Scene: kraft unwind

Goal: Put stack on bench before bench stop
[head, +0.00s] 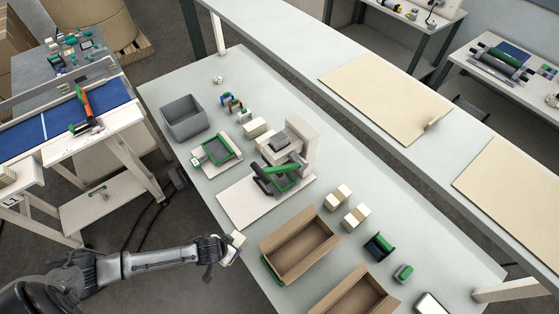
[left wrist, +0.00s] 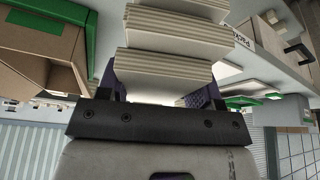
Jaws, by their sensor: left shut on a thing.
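My left gripper (head: 221,250) is shut on a pale stack (head: 236,243) over the near left edge of the grey-topped bench (head: 200,90). In the left wrist view the stack (left wrist: 165,62) has several ridged cream layers, fanned unevenly, between the dark fingers of the gripper (left wrist: 160,92). Whether the stack touches the bench is unclear. A small upright beige piece (head: 432,125) stands on a tan board on the long raised surface behind; I cannot tell whether it is the bench stop. My right gripper is not in view.
A press-like device (head: 295,150) with a green-edged part stands mid-bench. Open cardboard boxes (head: 300,243) lie to the right of the gripper. Two banded stacks (head: 337,197), a grey bin (head: 184,116) and a green-framed tray (head: 217,152) also occupy the bench.

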